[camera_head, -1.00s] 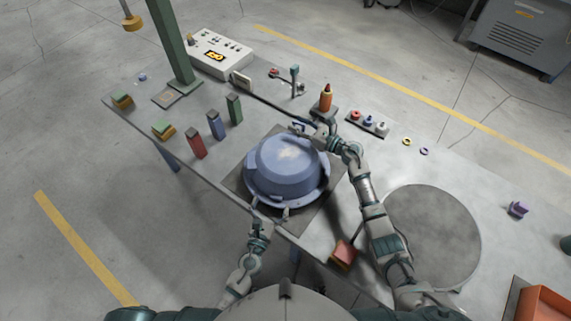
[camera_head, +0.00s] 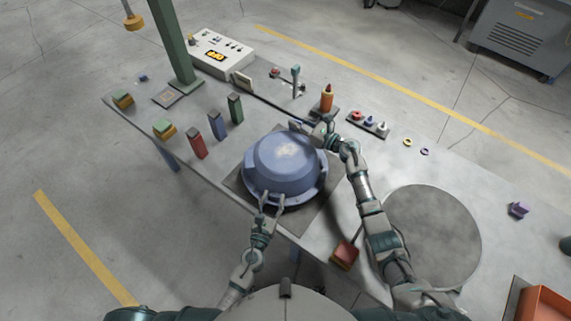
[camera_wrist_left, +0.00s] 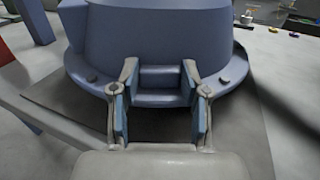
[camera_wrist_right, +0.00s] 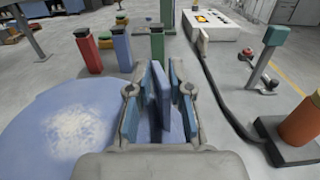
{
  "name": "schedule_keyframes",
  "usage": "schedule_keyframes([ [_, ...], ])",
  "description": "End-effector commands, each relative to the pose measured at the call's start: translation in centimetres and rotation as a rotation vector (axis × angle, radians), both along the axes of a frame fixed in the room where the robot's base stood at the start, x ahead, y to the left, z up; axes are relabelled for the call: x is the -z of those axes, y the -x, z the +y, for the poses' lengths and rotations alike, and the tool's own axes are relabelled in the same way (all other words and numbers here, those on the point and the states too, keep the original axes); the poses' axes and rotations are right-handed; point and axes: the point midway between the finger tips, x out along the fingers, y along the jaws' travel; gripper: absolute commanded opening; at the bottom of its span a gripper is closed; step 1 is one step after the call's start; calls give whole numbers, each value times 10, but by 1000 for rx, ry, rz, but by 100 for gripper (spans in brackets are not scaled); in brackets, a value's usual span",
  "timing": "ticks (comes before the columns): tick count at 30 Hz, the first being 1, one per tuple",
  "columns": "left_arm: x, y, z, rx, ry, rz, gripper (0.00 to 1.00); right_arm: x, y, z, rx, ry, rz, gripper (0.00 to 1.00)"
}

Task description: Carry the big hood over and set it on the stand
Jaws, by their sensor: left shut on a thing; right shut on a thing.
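The big hood (camera_head: 285,165) is a blue dome with a wide flange, over a dark square pad (camera_head: 319,204) on the table. Whether it rests on the pad or is slightly raised I cannot tell. My left gripper (camera_head: 271,197) is shut on the hood's near-side handle, which shows between the fingers in the left wrist view (camera_wrist_left: 163,85). My right gripper (camera_head: 305,129) is shut on the far-side handle, an upright blue plate (camera_wrist_right: 160,95) in the right wrist view. A flat round grey plate (camera_head: 432,237) lies to the right; I cannot tell if it is the stand.
An orange bottle-like piece (camera_head: 327,97) stands close behind my right gripper. Red, blue and green blocks (camera_head: 216,125) stand left of the hood. A red block (camera_head: 345,254) sits near the front edge. A green post (camera_head: 172,45) rises at the back left.

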Motion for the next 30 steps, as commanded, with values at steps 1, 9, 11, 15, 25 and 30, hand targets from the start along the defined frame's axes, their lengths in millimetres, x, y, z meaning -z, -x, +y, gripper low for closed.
schedule_keyframes([
  [1, 1, 1, -4, 8, 1, 2, 0, 2, 3, 4, -10, -2, 5, 0],
  [9, -5, 1, -7, 12, 2, 0, 0, -4, 3, 5, -14, -7, 3, 0],
  [11, -9, 1, -7, 13, 3, -2, 0, -9, 4, 5, -14, -6, 2, 0],
  [15, -24, 1, -7, 14, 3, -7, 0, -24, 4, 7, -15, -7, -2, 0],
  [25, -57, 0, -6, 15, 2, -16, 0, -56, 4, 8, -16, -6, -7, 0],
  [30, -59, -1, -7, 15, 2, -17, 0, -57, 4, 7, -16, -7, -5, 0],
])
